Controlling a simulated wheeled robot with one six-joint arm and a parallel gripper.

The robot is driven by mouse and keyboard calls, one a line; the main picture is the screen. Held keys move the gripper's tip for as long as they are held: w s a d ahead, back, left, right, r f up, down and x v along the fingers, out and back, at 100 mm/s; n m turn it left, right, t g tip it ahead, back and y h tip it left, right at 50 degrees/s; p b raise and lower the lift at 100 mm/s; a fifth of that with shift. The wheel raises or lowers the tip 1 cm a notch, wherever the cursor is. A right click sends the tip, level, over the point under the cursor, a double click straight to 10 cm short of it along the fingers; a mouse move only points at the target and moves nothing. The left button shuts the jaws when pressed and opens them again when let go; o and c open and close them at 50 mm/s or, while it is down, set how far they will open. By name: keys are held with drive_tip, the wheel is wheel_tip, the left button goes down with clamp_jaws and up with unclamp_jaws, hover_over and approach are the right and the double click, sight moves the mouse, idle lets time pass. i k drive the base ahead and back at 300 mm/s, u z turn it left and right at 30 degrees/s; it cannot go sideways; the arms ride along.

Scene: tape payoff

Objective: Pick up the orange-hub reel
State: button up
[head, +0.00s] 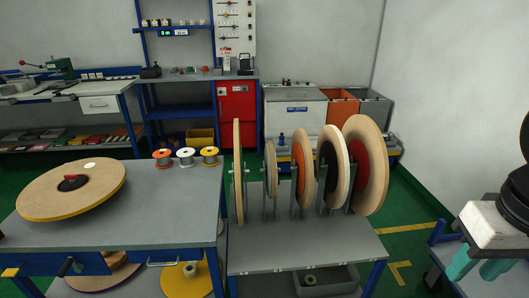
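Several large pale wooden reels stand upright in a row in the rack on the middle table. One of them shows an orange face around its middle (306,165), between a small pale reel on its left and a dark-faced reel (331,160) on its right. Its hub is partly hidden by the rim and the neighbouring reels. A small orange spool (162,158) also stands at the back of the left table. My gripper (472,273) is at the far right edge, with a white body and two teal fingers. The fingers look apart and empty, well away from the reels.
A red-faced reel (371,163) is rightmost in the row. A large reel (72,189) lies tilted on the left table (180,215), near white and yellow spools. The front of the middle table (300,245) is bare. Green floor with yellow lines lies right of it.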

sight(302, 150)
drive_tip(key=u, duration=0.2)
drive_tip(key=i, duration=1.45)
drive_tip(key=u, duration=0.15)
